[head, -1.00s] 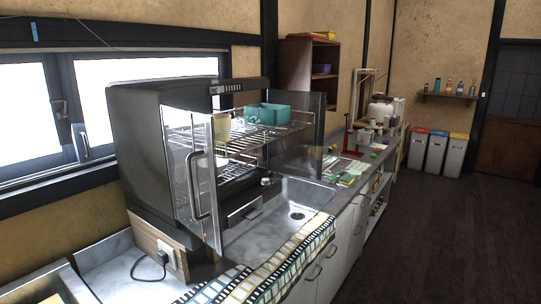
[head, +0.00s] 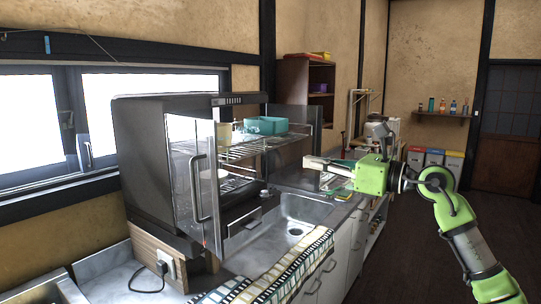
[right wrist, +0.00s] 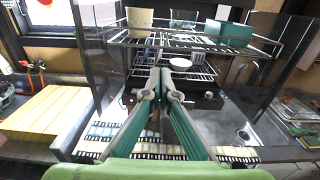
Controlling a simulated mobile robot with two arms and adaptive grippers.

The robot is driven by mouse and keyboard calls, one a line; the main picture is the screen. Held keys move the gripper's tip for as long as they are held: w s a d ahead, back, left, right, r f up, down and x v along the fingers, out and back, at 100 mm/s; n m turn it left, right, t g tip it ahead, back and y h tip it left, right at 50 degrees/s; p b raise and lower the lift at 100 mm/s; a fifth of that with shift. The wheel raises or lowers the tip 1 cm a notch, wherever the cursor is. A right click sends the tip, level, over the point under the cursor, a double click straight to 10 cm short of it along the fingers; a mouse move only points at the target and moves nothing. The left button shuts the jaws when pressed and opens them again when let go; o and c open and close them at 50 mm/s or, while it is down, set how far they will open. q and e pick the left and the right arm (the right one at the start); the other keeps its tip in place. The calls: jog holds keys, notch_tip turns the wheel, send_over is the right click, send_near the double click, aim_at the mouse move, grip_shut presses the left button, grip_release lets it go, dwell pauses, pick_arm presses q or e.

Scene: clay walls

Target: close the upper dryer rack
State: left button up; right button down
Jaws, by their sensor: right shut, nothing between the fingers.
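The dish dryer (head: 140,150) is a dark box on the counter with its clear doors open. Its upper rack (head: 262,146) is a wire shelf pulled out past the front. It carries a cream cup (head: 224,132) and a teal container (head: 266,125). In the right wrist view the upper rack (right wrist: 190,43) spans the top, with the cup (right wrist: 139,20) and teal container (right wrist: 229,33) on it. My right gripper (head: 307,162) is shut and empty, at the right of the rack's front. Its fingertips (right wrist: 162,71) show below the upper rack, apart from it as far as I can tell. My left gripper is out of view.
The clear door with a handle (head: 199,187) stands open at the front left. A lower rack (right wrist: 195,72) holds a white bowl (right wrist: 180,63). Below are the sink (head: 300,212) and a checked cloth (head: 275,280). The floor at the right is free.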

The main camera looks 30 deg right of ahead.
aim_at(261, 153)
jog(key=p+x, duration=0.3)
jog(key=x, duration=0.3)
jog(key=p+x, duration=0.3)
jog(key=x, duration=0.2)
jog(key=shift+w+a+r, duration=0.2)
jog(key=shift+w+r, duration=0.05)
jog(key=shift+w, duration=0.05)
jog(key=shift+w+a+f+p, duration=0.2)
jog(key=shift+w+p, duration=0.1)
jog(key=shift+w, duration=0.1)
